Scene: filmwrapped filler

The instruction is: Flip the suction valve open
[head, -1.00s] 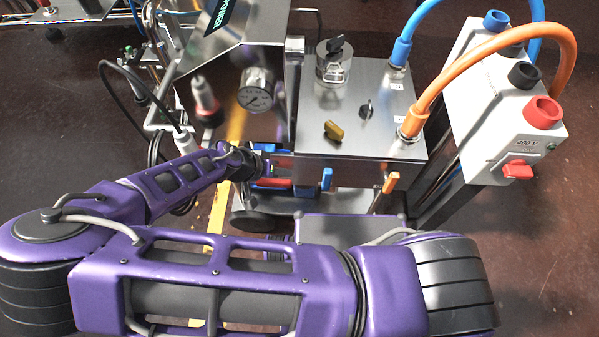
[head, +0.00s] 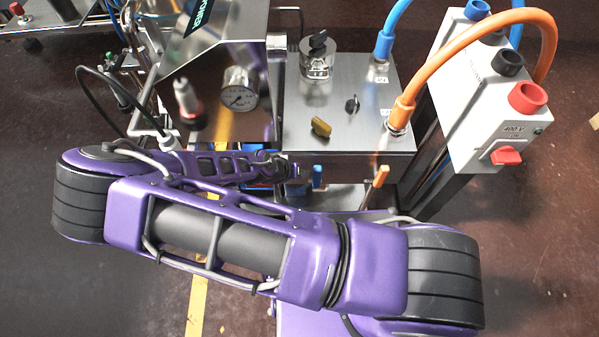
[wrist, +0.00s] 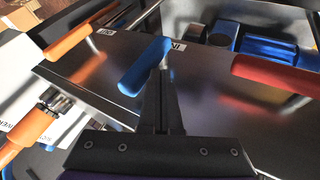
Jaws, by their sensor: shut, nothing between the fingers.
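Three lever handles sit on the steel front panel (wrist: 215,85) in the wrist view: an orange one (wrist: 80,36), a blue one (wrist: 145,66) and a red one (wrist: 278,75). I cannot read which is the suction valve. The blue and orange handles also show in the head view, blue (head: 317,175) and orange (head: 380,176); the red one is hidden there behind my arm. My gripper (wrist: 160,85) is shut and empty, with its fingertips right beside the blue handle and its stem; I cannot tell whether they touch. In the head view my gripper (head: 290,167) is left of the blue handle.
A pressure gauge (head: 239,88) is at the left.

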